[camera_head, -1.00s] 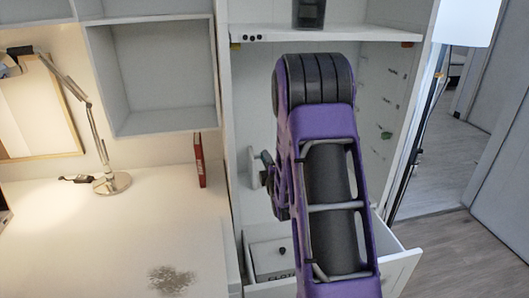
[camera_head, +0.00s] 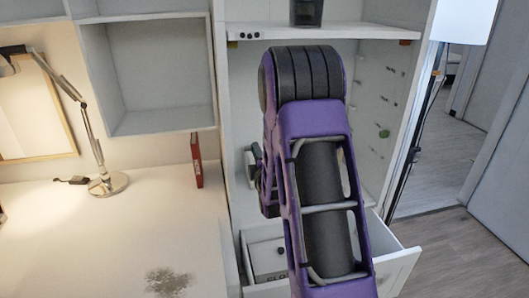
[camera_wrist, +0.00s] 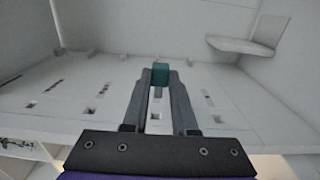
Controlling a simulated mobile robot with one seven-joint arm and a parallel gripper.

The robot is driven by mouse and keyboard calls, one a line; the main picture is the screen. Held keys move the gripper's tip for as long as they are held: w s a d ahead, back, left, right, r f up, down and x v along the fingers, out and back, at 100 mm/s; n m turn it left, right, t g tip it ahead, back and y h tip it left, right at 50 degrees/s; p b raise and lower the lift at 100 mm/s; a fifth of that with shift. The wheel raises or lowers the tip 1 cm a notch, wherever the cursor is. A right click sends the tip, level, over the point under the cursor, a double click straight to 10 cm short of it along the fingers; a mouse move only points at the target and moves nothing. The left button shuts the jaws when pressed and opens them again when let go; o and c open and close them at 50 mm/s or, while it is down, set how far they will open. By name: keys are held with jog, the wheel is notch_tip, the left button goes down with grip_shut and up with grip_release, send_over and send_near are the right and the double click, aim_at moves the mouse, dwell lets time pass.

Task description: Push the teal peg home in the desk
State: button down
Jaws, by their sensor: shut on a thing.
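In the wrist view, my gripper (camera_wrist: 160,79) is shut on the teal peg (camera_wrist: 160,71), which sits between the fingertips. Beyond it is a white desk panel (camera_wrist: 105,72) with several dark slots and small square holes. One square hole (camera_wrist: 156,116) shows between the fingers. I cannot tell whether the peg touches the panel or enters a hole. In the head view, my purple arm reaches into the white cabinet bay and hides the peg; the fingertips cannot be made out there.
A shelf (camera_head: 325,32) spans the bay above my arm. A green piece (camera_head: 384,133) is on the bay's right wall. An open drawer (camera_head: 398,262) with a box (camera_head: 267,262) in it is below. The desktop (camera_head: 110,235) at left is mostly clear, with a lamp (camera_head: 108,184) and red book (camera_head: 197,160).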

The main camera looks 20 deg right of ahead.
jog(key=shift+w+a, duration=0.25)
jog(key=shift+a, duration=0.95)
jog(key=shift+w+a, duration=0.2)
jog(key=shift+a, duration=0.65)
dwell(0.9)
jog(key=shift+a, duration=0.35)
jog(key=shift+w+a, duration=0.1)
jog(key=shift+a, duration=0.15)
jog(key=c, duration=0.6)
grip_release()
